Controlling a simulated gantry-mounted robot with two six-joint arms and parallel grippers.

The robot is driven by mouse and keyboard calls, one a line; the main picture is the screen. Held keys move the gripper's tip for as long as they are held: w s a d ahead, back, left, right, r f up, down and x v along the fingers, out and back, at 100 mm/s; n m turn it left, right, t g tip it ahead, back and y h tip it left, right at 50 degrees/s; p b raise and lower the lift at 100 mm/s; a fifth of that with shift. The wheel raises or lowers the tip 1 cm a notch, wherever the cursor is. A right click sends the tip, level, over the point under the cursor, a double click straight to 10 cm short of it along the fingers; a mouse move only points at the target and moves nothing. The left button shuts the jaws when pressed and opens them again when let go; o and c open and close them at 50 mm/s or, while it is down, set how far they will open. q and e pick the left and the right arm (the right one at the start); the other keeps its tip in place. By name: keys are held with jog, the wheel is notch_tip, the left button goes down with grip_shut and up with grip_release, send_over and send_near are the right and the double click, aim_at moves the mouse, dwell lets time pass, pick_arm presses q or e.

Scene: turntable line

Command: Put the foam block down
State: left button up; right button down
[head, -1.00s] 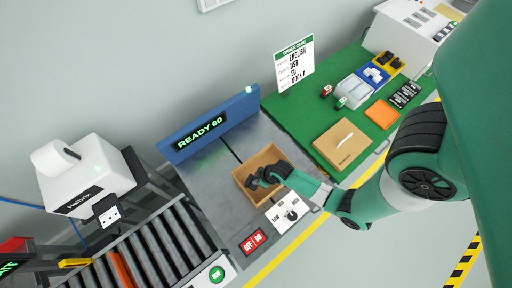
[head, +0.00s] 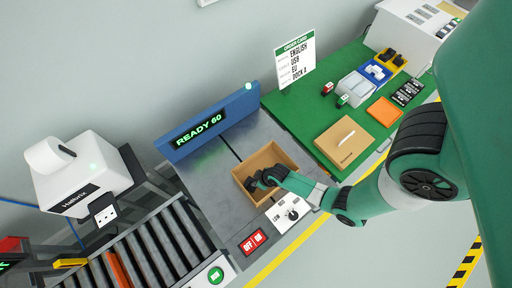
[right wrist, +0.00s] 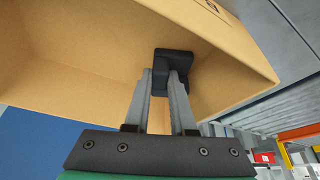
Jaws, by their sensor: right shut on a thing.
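The foam block is the small dark block (right wrist: 174,57) between my right fingertips in the right wrist view. My right gripper (head: 259,181) is shut on it, inside the open cardboard box (head: 272,155) on the grey station. In the right wrist view the gripper (right wrist: 172,78) has the box walls (right wrist: 90,50) around it. The block appears close to a box surface, but I cannot tell whether it touches. In the head view the dark fingers and block blend together. My left gripper is not in view.
A dial panel (head: 291,214) and a red switch (head: 253,241) sit in front of the box. A blue READY 60 display (head: 206,128) stands behind. A roller conveyor (head: 150,252) lies left; a green table (head: 310,118) with a flat brown carton (head: 343,143) lies right.

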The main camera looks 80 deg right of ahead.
jog(key=c, duration=0.8)
grip_release()
jog(key=shift+f, duration=0.1)
jog(key=shift+o, duration=0.2)
jog(key=shift+r+p, duration=0.35)
jog(key=shift+r, duration=0.1)
jog(key=p+v, duration=0.8)
jog(key=v, duration=0.4)
jog(key=shift+r, duration=0.2)
jog(key=shift+w, duration=0.15)
